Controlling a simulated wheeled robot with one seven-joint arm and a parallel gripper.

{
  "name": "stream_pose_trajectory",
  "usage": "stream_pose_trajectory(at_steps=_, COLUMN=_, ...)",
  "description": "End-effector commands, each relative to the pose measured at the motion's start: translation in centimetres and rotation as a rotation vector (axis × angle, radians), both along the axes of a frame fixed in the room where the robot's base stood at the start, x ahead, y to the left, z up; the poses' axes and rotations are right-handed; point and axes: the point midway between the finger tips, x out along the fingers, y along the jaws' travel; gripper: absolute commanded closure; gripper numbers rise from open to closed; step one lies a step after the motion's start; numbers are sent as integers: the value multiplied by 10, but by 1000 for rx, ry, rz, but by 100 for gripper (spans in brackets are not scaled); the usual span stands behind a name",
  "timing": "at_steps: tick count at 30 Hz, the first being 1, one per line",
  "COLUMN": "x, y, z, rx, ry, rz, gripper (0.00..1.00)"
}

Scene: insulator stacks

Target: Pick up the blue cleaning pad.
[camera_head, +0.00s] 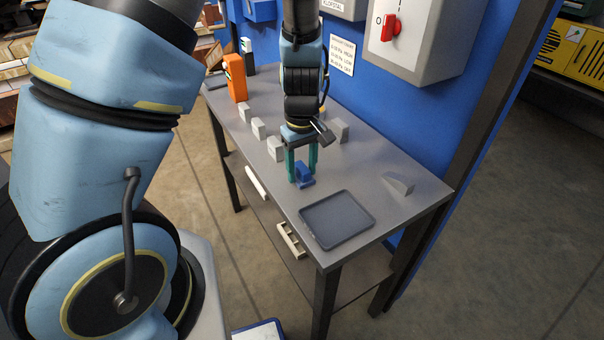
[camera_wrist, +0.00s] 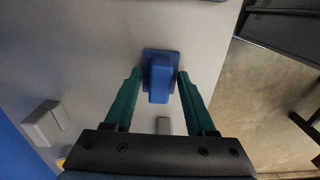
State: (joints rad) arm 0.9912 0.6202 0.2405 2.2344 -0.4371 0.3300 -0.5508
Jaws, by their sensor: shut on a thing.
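The blue cleaning pad (camera_head: 304,176) is on the grey tabletop, close behind the dark tray. It has a wide flat base and a raised block on top. In the wrist view the pad (camera_wrist: 160,78) sits between the tips of my gripper (camera_wrist: 159,82). My gripper (camera_head: 302,170) points down with its green fingers on either side of the pad's raised block, shut on it. I see no clear gap between the pad and the table. Part of the pad's top is hidden by the fingers in the head view.
A shallow dark tray (camera_head: 337,219) lies in front of the pad. Several small grey blocks (camera_head: 258,128) stand to the left and behind. An orange object (camera_head: 236,77) stands at the far left. A grey wedge (camera_head: 398,184) lies at right. A blue wall backs the table (camera_head: 425,200).

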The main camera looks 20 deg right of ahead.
Motion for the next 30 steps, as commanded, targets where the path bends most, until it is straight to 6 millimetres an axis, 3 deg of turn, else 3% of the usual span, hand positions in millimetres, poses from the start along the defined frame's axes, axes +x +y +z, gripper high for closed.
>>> stream_pose_trajectory(at_steps=1, x=0, y=0, z=0, rx=0, ry=0, rz=0, gripper=78)
stream_pose_trajectory(at_steps=7, x=0, y=0, z=0, rx=0, ry=0, rz=0, gripper=100)
stream_pose_trajectory(at_steps=16, x=1, y=-1, z=6, rx=-3, ry=-2, rz=-2, gripper=100)
stream_pose_trajectory(at_steps=30, x=0, y=-1, z=87, rx=-4, ry=-1, rz=-2, gripper=100)
